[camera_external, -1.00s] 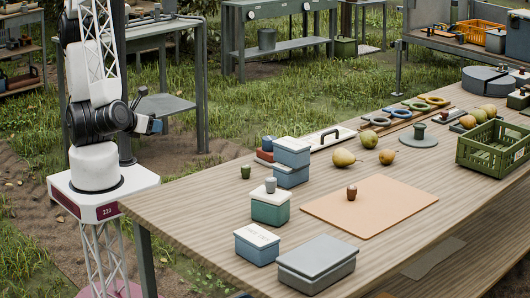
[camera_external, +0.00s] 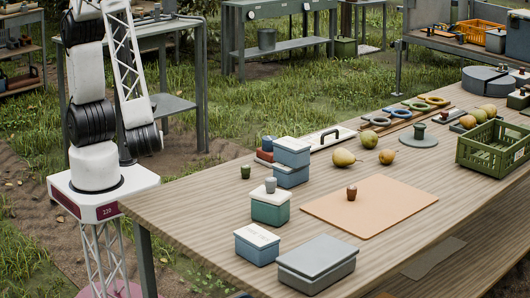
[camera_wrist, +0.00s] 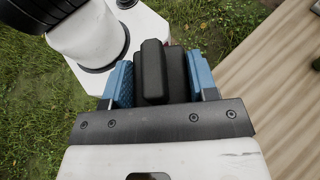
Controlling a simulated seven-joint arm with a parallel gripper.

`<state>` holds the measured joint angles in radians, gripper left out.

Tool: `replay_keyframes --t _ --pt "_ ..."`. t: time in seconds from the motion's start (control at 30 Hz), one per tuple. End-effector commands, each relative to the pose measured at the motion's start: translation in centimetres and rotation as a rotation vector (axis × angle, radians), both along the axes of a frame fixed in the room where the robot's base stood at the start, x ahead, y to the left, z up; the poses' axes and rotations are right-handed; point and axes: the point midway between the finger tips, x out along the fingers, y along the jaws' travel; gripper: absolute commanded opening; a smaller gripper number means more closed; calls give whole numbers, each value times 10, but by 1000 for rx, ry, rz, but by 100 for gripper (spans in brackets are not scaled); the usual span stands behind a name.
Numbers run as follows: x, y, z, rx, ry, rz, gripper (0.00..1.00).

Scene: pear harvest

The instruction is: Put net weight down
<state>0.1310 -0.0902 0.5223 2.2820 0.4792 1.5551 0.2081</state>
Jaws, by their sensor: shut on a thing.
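In the wrist view, my gripper (camera_wrist: 160,84) is shut on a dark block-like thing, which I take to be the net weight (camera_wrist: 153,70). The weight sits between the two blue finger pads and has a raised ridge along its middle. Below it are grass and my own white base, with the wooden table (camera_wrist: 260,85) to the right. In the external view the gripper and the weight are hidden behind my arm, left of the table (camera_external: 190,212).
A pink-tan board (camera_external: 395,212) with a small brown weight (camera_external: 352,191) lies mid-table. Lidded boxes, such as the grey one (camera_external: 316,264), stand at the near side. Pears (camera_external: 343,157) and a green crate (camera_external: 490,158) are farther back. The table's left corner is bare.

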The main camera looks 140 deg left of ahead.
Motion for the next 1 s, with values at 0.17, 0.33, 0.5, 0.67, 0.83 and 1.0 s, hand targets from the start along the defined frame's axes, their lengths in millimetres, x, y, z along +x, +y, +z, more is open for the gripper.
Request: replay_keyframes --t 0.17,0.33,0.5,0.67,0.83,1.0 --pt "25 -13 -6 -1 1 195 20" --pt "54 -26 -11 -1 1 405 20" --pt "89 -38 -15 -1 1 632 20" --pt "124 -47 -17 -2 0 842 20" --pt "164 -53 -18 -2 0 1065 20" --pt "207 -56 -18 -1 0 1287 20"
